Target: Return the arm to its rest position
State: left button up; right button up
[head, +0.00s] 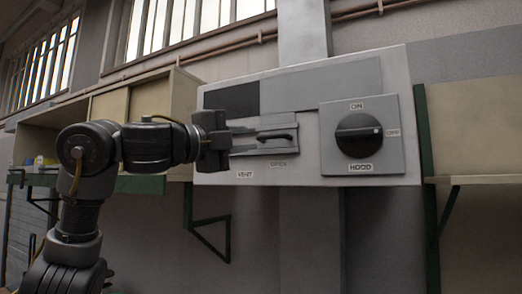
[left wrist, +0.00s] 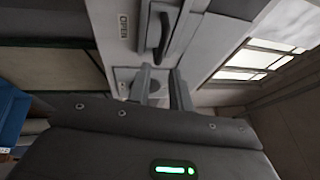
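My left arm reaches in from the left in the head view. Its gripper (head: 256,141) is in front of the vent part of a light grey wall panel (head: 300,84). In the left wrist view the two fingers (left wrist: 162,72) stand apart with a gap between them and nothing held. A dark handle (head: 277,137) on the vent slide lies just beyond the fingertips; it also shows in the left wrist view (left wrist: 158,36), not between the fingers. Contact cannot be told. An "OPEN" label is near the handle. My right gripper is out of view.
A black round knob (head: 359,134) on a grey plate, labelled "HOOD", has its white mark toward "OFF". Shelves on green brackets (head: 430,160) flank the panel. A beige cabinet (head: 150,97) stands behind my arm. Windows are high on the left.

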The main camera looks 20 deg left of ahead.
pick_arm(q)
jog(key=shift+b+v, duration=0.3)
jog(key=shift+v, duration=0.75)
